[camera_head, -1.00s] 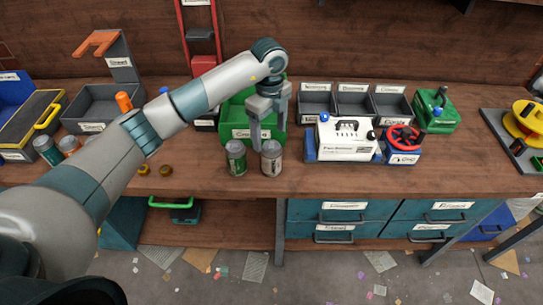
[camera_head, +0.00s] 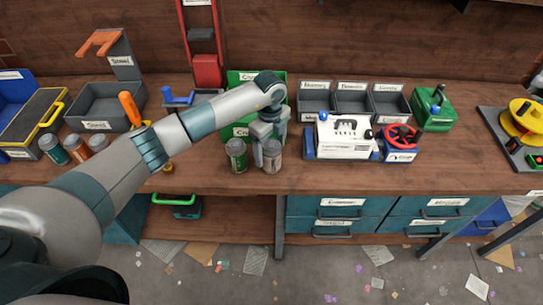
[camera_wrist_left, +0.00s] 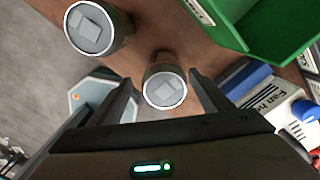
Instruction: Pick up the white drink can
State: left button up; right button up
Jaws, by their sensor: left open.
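The white drink can (camera_head: 272,158), pale with a grey lid, stands upright near the front edge of the bench. In the left wrist view its lid (camera_wrist_left: 164,86) lies between my two finger tips, with a gap on each side. My left gripper (camera_head: 269,146) is open, pointing down, with its fingers around the upper part of the can. In the head view the fingers hide part of the can. A green can (camera_head: 236,157) stands upright just to its left; its lid shows in the left wrist view (camera_wrist_left: 92,30). My right gripper is not in view.
A green bin (camera_head: 241,131) stands behind the cans. A white machine (camera_head: 345,139) on a blue base is to the right. Several other cans (camera_head: 75,148) stand at the left near a grey bin (camera_head: 108,108).

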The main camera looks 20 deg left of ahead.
aim_at(272, 153)
pick_arm(q)
jog(key=shift+w+d+f+p, duration=0.1)
jog(key=shift+d+f+p, duration=0.05)
jog(key=shift+f+p, duration=0.45)
notch_tip(272, 153, down, 3)
jog(key=shift+w+r+p, duration=0.1)
jog(key=shift+w+p, duration=0.05)
jog(key=shift+p, duration=0.4)
jog(key=shift+f, duration=0.5)
jog(key=c, duration=1.1)
